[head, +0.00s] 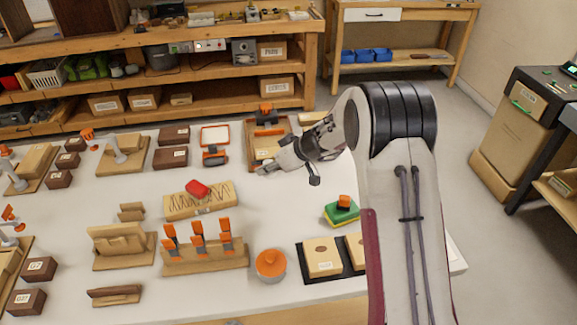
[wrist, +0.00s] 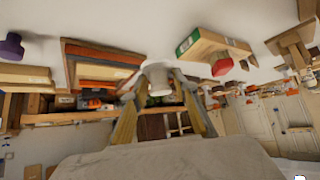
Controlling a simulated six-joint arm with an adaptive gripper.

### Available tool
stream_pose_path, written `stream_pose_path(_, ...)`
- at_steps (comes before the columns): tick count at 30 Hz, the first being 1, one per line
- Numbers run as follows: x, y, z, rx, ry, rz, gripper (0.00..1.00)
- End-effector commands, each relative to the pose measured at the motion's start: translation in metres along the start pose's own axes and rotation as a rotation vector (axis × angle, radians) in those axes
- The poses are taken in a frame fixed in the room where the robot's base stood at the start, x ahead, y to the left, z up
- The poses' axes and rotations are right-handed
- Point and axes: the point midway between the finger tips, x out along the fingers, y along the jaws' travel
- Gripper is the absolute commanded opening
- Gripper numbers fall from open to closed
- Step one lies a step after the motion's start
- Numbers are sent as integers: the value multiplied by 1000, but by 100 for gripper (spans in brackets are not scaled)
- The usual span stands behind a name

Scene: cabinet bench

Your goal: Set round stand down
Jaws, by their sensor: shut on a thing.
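My gripper (head: 276,166) reaches in from the right and is above the middle of the white table. In the wrist view its fingers (wrist: 157,92) are closed on a small white round-topped piece (wrist: 158,78), which looks like the round stand. In the head view this piece is hardly visible at the fingertips, so its tilt and its gap to the table cannot be told.
A wooden block with a red piece (head: 197,190) lies left of and nearer than the gripper. A wooden tray (head: 255,150) lies behind it. A green-yellow sponge block (head: 341,212) is at right front. White tabletop (head: 285,210) is bare between them.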

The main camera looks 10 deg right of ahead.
Motion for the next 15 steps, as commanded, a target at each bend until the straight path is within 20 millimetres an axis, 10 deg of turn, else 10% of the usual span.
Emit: stream_pose_path(15,-17,36,24,51,-5,44,18)
